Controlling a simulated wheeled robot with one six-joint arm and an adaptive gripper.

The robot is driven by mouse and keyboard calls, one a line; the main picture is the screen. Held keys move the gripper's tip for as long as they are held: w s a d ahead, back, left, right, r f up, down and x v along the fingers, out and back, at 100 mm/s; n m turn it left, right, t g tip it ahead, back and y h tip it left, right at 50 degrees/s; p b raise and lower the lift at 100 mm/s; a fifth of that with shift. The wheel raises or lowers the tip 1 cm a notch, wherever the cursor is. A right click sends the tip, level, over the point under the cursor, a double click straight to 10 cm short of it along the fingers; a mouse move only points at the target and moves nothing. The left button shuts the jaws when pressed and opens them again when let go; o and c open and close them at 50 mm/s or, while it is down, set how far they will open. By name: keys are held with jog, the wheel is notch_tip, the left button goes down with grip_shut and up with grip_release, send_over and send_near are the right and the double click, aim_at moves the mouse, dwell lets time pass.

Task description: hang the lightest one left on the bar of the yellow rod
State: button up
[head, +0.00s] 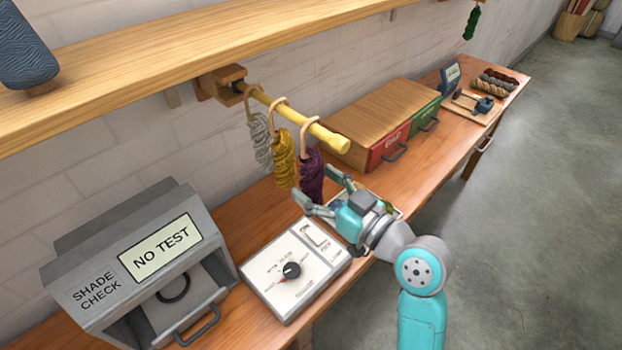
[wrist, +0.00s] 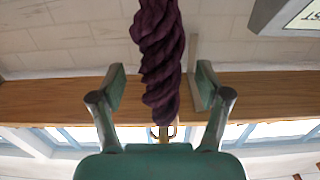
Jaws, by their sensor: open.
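The yellow rod (head: 300,122) sticks out from a wooden wall bracket under the shelf. Three skeins hang on it by pale loops: a grey one (head: 262,143) nearest the bracket, a mustard one (head: 284,160) in the middle, and a dark purple one (head: 311,176) nearest the free end. My gripper (head: 318,188) is open below the rod's free end, close to the purple skein. In the wrist view the purple skein (wrist: 160,45) stands between my two spread fingers (wrist: 161,88), with a gap visible on each side.
A shade-check box (head: 150,265) and a dial panel (head: 295,270) stand on the bench. A tray with something green is partly hidden behind my gripper. Red (head: 388,150) and green drawers stand further right. A dark green skein (head: 471,22) hangs beyond; several skeins (head: 500,82) lie at the far end.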

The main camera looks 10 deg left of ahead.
jog(key=v, duration=1)
jog(key=shift+s+d, duration=0.1)
jog(key=shift+s, duration=0.05)
jog(key=s+d+f+m+t+h, duration=0.2)
jog(key=s+d+f+m+h, duration=0.3)
jog(key=f, duration=0.4)
jog(key=s+d+f+m+t+h, duration=0.2)
jog(key=s+d+f+m+h, duration=0.3)
jog(key=f, duration=0.5)
jog(key=s+d+h, duration=0.2)
jog(key=s, duration=0.9)
jog(key=s+d+h, duration=0.2)
jog(key=s+d, duration=0.1)
jog(key=s, duration=0.9)
